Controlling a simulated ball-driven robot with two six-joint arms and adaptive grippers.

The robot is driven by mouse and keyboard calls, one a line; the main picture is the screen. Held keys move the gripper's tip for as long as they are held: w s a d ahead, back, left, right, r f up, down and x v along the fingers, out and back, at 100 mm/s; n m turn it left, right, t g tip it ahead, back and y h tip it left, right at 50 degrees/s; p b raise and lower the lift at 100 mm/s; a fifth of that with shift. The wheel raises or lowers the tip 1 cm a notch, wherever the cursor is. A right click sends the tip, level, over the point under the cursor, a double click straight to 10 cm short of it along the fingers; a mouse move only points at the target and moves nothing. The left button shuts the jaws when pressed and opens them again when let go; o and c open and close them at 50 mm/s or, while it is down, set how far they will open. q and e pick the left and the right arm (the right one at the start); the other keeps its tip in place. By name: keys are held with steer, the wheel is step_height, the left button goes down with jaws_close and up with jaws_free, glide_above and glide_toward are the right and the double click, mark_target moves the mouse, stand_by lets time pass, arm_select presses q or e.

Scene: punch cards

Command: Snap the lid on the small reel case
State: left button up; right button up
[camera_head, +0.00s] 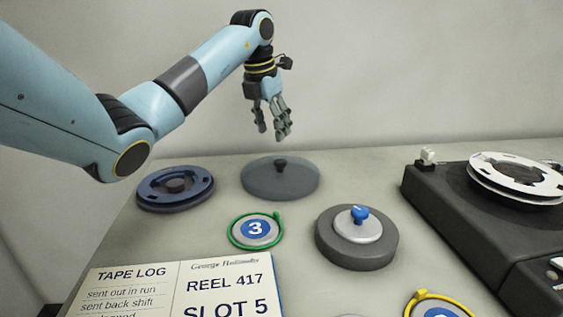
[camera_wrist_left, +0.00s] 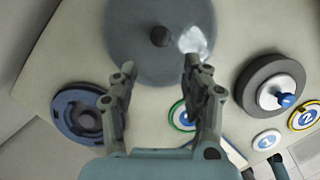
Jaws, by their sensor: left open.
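A smoky grey round lid (camera_head: 280,181) with a dark knob lies at the back middle of the table. It also fills the top of the left wrist view (camera_wrist_left: 135,60). A dark round case (camera_head: 355,255), holding a pale disc with a blue knob (camera_head: 359,213), stands to its front right; it appears at the right of the left wrist view (camera_wrist_left: 247,92). I take this to be the small reel case. My left gripper (camera_head: 272,132) is open and empty above the lid, fingers pointing down. In the left wrist view its fingers (camera_wrist_left: 160,68) straddle below the knob. My right gripper does not show.
A dark blue reel (camera_head: 150,190) lies at the left. A green-ringed tag marked 3 (camera_head: 254,230) lies between lid and open tape log (camera_head: 230,268). A yellow-ringed tag (camera_head: 412,307) is at the front. A black tape machine (camera_head: 425,200) with a white reel (camera_head: 482,178) stands right.

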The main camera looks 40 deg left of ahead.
mark_target(279, 161)
arm_select(q)
steer(key=b+x, duration=0.7)
steer(key=x, duration=0.2)
steer(key=shift+f, duration=0.1)
steer(key=shift+w+f+b, duration=0.15)
steer(key=shift+f+b, duration=0.15)
steer(key=shift+f, duration=0.15)
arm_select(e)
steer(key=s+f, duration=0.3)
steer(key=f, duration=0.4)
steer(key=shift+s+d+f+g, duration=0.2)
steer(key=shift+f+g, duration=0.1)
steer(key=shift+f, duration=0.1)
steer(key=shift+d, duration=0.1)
